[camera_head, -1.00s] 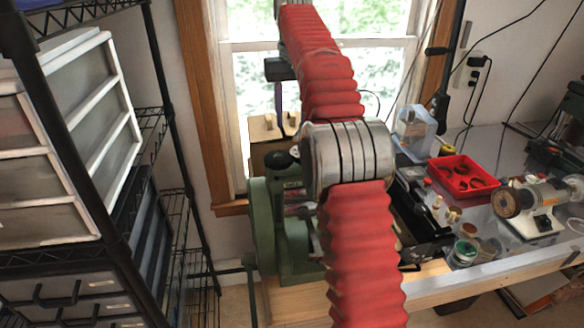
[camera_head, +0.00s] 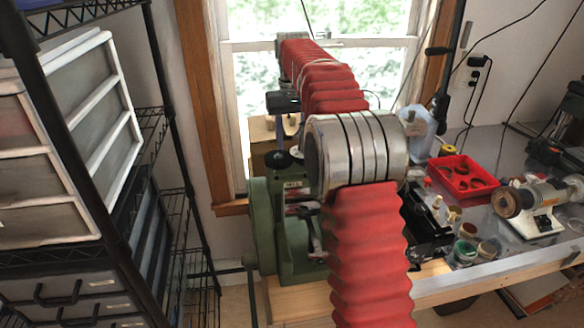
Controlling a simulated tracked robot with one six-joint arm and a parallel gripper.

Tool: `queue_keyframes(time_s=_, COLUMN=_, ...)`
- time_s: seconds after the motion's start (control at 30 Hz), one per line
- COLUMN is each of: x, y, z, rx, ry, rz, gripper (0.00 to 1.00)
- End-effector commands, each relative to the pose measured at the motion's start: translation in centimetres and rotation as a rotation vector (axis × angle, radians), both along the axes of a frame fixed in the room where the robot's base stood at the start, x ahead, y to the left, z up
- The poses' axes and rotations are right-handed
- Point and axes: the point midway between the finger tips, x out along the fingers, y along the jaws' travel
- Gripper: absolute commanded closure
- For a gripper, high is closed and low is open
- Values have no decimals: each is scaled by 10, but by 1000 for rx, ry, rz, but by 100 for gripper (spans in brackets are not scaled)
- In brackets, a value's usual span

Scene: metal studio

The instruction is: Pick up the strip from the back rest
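My gripper (camera_head: 279,142) hangs from a black mount at the far end of my red-sleeved arm, in front of the window. It sits just above the green machine (camera_head: 262,225) with rollers. It is small and dark, and I cannot tell whether its fingers are apart or hold anything. A narrow silvery piece (camera_head: 303,197) shows in the green machine's opening; I cannot tell if it is the strip. I cannot make out the back rest for certain. My arm's silver joint and red sleeve hide the machine's right side.
A black wire shelf with drawers (camera_head: 78,140) stands close on the left. On the bench to the right are a red tray (camera_head: 462,176), a small grinder (camera_head: 530,205) and jars (camera_head: 465,252). The window (camera_head: 330,75) is behind my arm.

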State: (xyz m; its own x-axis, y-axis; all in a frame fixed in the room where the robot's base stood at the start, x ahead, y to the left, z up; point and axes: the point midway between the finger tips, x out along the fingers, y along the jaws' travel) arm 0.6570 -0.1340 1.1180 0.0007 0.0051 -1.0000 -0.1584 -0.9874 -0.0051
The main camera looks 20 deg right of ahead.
Motion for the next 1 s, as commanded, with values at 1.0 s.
queue_keyframes(time_s=1.0, x=-1, y=3, z=-52, rx=0, ry=1, rz=2, gripper=59)
